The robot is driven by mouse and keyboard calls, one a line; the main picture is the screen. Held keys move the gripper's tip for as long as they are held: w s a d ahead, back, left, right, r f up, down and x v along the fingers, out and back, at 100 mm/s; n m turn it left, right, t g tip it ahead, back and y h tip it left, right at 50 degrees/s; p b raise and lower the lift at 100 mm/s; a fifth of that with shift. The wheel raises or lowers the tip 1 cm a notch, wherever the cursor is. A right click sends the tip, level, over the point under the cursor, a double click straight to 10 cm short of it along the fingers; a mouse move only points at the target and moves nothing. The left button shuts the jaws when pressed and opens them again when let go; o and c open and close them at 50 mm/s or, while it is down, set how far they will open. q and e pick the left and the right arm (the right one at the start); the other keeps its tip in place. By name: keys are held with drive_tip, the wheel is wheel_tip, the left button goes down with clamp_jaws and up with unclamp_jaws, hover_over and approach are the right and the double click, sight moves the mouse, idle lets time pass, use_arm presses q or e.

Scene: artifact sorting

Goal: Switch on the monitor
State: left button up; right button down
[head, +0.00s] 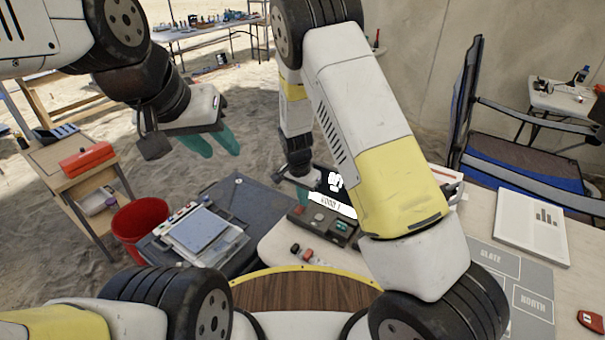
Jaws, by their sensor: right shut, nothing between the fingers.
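The monitor (327,182) stands at the middle of the table, a dark panel with a white icon and a white strip of lettering along its lower edge. My right arm hides its right part. A dark control box (340,233) with several knobs or buttons lies in front of it. My right gripper (302,194) points down at the monitor's left edge, just above or behind the box's left end.
A dark table with a grey tray (201,232) stands left of the monitor, beside a red bucket (140,226). A wooden stand holds a red box (87,158). A grey labelled mat (505,275), a white chart sheet (531,225) and a blue chair (525,165) are at the right.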

drive_tip(key=shift+f, duration=0.3)
drive_tip(key=shift+w, duration=0.1)
drive_tip(key=shift+d+f, duration=0.1)
drive_tip(key=shift+f, duration=0.15)
drive_tip(key=shift+s+a+r, duration=0.25)
drive_tip(key=shift+s+a, duration=0.2)
drive_tip(key=shift+s, duration=0.2)
drive_tip(key=shift+r, duration=0.15)
